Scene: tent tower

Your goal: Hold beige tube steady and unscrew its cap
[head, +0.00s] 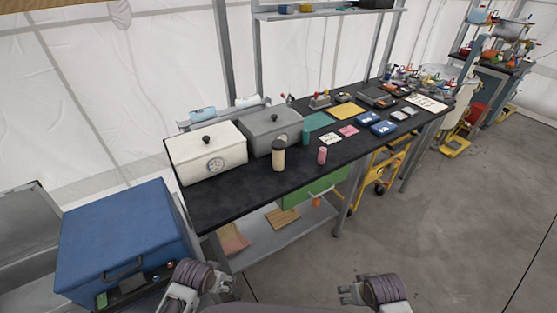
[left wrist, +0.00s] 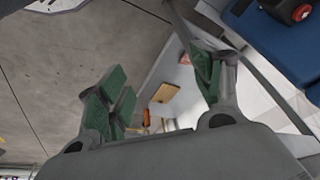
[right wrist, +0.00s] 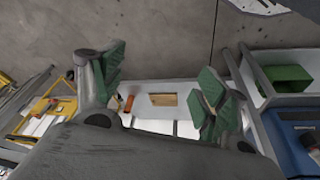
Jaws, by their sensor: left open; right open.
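My left gripper (head: 228,283) is low in front of the bench, well apart from the tube. It is open and empty, and its spread green-padded fingers show in the left wrist view (left wrist: 165,95). My right gripper (head: 346,291) is low at the right, also apart from the tube. It is open and empty in the right wrist view (right wrist: 160,90). Neither wrist view shows the tube.
A white box (head: 207,155) and a grey box (head: 271,130) stand behind. A blue cabinet (head: 120,235) is at the left. The bench front has bare room.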

